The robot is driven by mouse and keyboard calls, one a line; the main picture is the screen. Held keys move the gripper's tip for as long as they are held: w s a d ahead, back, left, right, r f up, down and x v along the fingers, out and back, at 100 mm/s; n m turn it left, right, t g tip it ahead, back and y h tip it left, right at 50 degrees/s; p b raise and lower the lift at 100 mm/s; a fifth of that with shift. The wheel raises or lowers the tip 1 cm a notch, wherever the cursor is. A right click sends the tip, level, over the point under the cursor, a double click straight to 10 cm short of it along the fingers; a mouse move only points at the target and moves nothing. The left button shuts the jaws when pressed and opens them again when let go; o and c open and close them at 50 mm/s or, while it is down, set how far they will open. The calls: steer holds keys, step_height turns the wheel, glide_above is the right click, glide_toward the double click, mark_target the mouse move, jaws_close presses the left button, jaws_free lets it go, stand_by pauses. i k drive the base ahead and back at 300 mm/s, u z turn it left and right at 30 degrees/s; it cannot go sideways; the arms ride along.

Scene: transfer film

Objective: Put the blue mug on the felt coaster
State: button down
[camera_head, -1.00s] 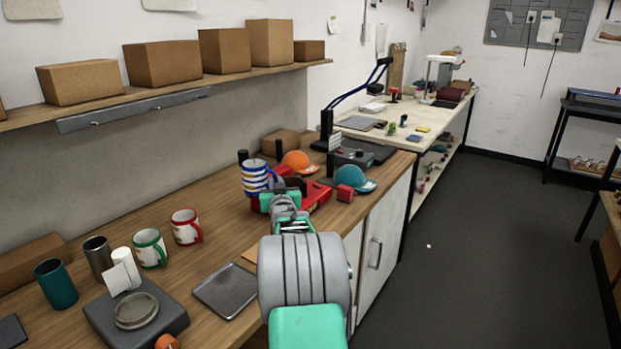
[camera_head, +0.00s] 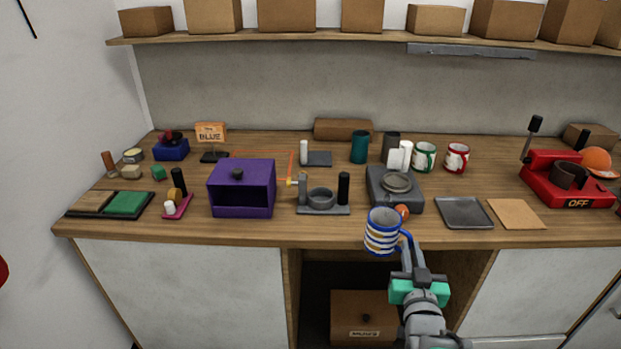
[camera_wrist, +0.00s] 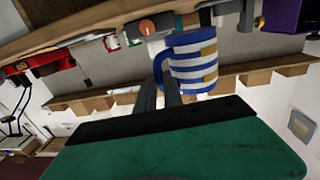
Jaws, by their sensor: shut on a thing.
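The blue mug (camera_head: 382,233), white with blue and tan bands and a blue rim, is upright in the air just in front of the counter's front edge. My gripper (camera_head: 408,254) is shut on its handle, on the mug's right side. In the wrist view the mug (camera_wrist: 193,62) sits by the tips of my gripper's fingers (camera_wrist: 163,80). At the counter's left end a dark tray (camera_head: 110,214) holds a green pad (camera_head: 130,202), which looks like the felt coaster, beside a tan pad (camera_head: 92,201). Nothing stands on either pad.
A scale (camera_head: 395,199) is behind the mug. A grey tray (camera_head: 464,212) lies right. The shelf (camera_head: 330,40) hangs above.

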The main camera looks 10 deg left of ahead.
mark_target(119, 206)
steer(key=z, duration=0.25)
steer(key=k, duration=0.25)
steer(key=u, duration=1.95)
steer(key=i, duration=1.3)
steer(key=u, duration=1.2)
steer(key=i, duration=0.25)
steer(key=u, duration=0.1)
